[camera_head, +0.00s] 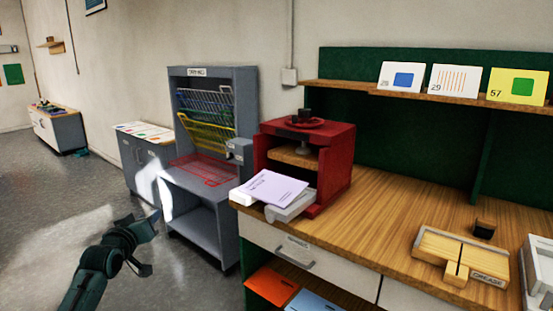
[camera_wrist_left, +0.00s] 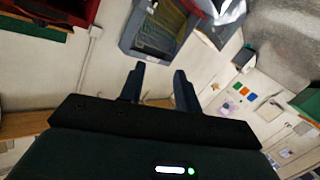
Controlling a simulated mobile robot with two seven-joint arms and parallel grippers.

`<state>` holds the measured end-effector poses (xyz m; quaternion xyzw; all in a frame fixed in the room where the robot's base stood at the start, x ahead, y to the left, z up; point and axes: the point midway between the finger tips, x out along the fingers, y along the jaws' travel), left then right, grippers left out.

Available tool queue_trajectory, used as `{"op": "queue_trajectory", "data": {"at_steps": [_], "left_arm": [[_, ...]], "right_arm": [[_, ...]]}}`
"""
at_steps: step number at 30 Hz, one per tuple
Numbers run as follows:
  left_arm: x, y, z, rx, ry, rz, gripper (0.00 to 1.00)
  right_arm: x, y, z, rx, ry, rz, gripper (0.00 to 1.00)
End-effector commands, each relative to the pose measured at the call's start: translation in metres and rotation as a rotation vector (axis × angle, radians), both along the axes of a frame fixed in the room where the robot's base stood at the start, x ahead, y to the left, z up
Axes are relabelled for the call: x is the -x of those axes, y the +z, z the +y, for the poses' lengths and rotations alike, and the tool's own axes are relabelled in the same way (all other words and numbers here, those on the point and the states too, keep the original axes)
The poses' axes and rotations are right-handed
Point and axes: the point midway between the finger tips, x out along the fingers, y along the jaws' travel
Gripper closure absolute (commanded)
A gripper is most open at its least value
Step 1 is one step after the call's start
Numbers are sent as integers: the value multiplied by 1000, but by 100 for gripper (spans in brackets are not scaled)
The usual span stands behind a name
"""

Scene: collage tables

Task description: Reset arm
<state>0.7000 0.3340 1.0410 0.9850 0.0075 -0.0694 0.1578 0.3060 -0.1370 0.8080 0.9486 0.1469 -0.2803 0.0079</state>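My left gripper (camera_head: 146,244) is in the lower left of the head view, held in the air over the floor, in front of the grey drying rack. In the left wrist view its two dark fingers (camera_wrist_left: 160,80) stand apart with nothing between them, so it is open and empty. My right gripper shows in neither view.
The wooden workbench (camera_head: 400,220) fills the right side, with a red press (camera_head: 330,165), a lilac paper pad (camera_head: 270,187) and a wooden jig (camera_head: 450,258) on it. The grey rack (camera_head: 213,215) stands left of the bench. Open floor (camera_head: 50,200) lies to the left.

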Motion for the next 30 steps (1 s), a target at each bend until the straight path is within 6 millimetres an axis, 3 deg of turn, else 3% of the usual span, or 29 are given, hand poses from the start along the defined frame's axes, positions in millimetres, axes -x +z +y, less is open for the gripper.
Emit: {"op": "queue_trajectory", "data": {"at_steps": [7,9,14,17,20,24,30], "left_arm": [[0,15,24,-694,55,-39,67],[17,-21,5,-661,9,-5,67],[55,-79,-27,-641,-67,49,67],[89,-120,-52,-621,-122,92,67],[135,-162,-80,-589,-186,145,67],[218,-213,-123,-518,-275,230,67],[330,-246,-169,-406,-360,342,67]], "right_arm": [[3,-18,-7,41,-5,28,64],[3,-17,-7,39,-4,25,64],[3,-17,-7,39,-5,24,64],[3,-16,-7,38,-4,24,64],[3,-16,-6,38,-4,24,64],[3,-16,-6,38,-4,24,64],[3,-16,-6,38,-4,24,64]]}}
